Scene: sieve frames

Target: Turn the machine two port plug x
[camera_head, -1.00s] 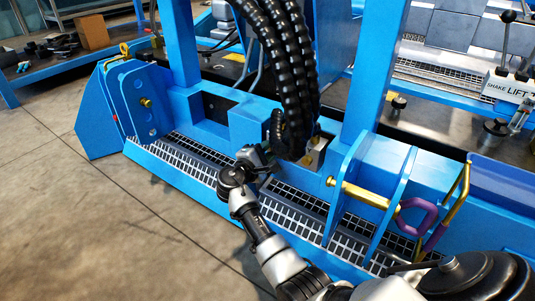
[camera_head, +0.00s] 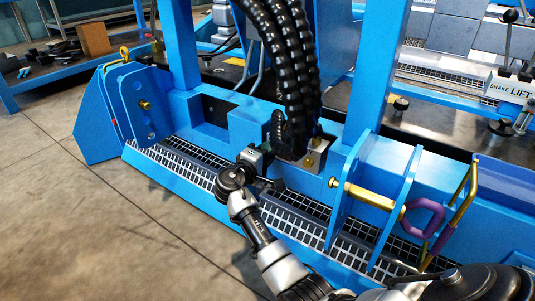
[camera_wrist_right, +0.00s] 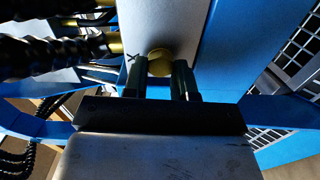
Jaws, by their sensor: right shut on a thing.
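The port plug x (camera_wrist_right: 160,62) is a round brass knob beside a black X mark on a pale metal plate (camera_wrist_right: 160,28) in the right wrist view. My right gripper (camera_wrist_right: 158,74) has its two dark fingers closed on either side of it. In the head view my right arm reaches up from the bottom to the grey port block (camera_head: 315,157), below the black hoses. The fingertips are hard to make out there, and plug x cannot be told apart. My left gripper is not in view.
Thick black ribbed hoses (camera_head: 285,60) hang close above the gripper. A blue bracket (camera_head: 370,190) with a brass pin and a purple ring (camera_head: 425,219) stands to the right. Grating (camera_head: 300,205) runs along the blue frame's front. The floor at left is clear.

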